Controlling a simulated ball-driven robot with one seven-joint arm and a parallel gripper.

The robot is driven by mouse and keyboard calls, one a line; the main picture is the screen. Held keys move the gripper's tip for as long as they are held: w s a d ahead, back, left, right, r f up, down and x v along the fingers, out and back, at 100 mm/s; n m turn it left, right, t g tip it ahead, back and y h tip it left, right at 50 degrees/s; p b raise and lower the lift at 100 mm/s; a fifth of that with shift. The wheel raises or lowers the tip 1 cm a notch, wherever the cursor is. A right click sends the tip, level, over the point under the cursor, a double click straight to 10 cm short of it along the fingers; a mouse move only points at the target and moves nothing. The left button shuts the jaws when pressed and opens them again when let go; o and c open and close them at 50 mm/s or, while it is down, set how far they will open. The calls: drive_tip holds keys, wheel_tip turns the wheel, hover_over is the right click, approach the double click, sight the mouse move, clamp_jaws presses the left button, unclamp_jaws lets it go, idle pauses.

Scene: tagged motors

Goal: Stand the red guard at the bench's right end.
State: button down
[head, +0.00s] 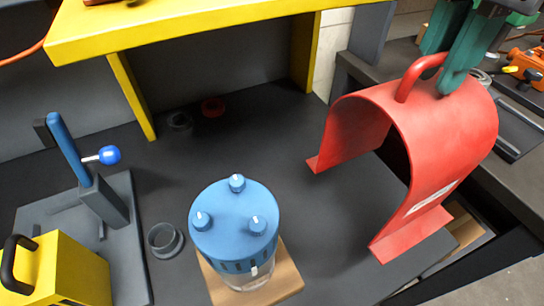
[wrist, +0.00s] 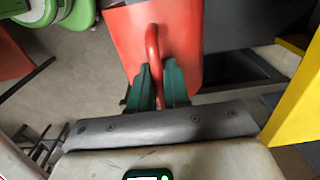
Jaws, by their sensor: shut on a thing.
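The red guard (head: 450,125) is an arched cover with a handle on top and flat feet at its lower edges. It is at the right end of the dark bench (head: 330,235) in the head view, arch upright. I cannot tell whether its feet touch the bench top. My gripper (head: 440,82) comes from above right and is shut on the guard's handle. In the wrist view, the green fingers of my gripper (wrist: 160,85) sit on both sides of the red handle, with the red guard (wrist: 185,50) beyond. The guard's far side is hidden.
A yellow shelf (head: 180,30) spans the back. A lever press (head: 95,195) and a yellow box (head: 65,270) are at left. Orange tools (head: 528,65) lie at far right. Bare bench lies between motor and guard.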

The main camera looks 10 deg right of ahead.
wheel_tip(320, 180, down, 10)
drive_tip(key=shift+b, duration=0.35)
idle(0.5)
drive_tip(key=c, duration=1.6)
unclamp_jaws()
drive_tip(key=shift+f, duration=0.1)
drive_tip(key=o, duration=0.5)
wheel_tip(320, 180, up, 12)
drive_tip(key=shift+r+p, duration=0.15)
drive_tip(key=shift+p, duration=0.35)
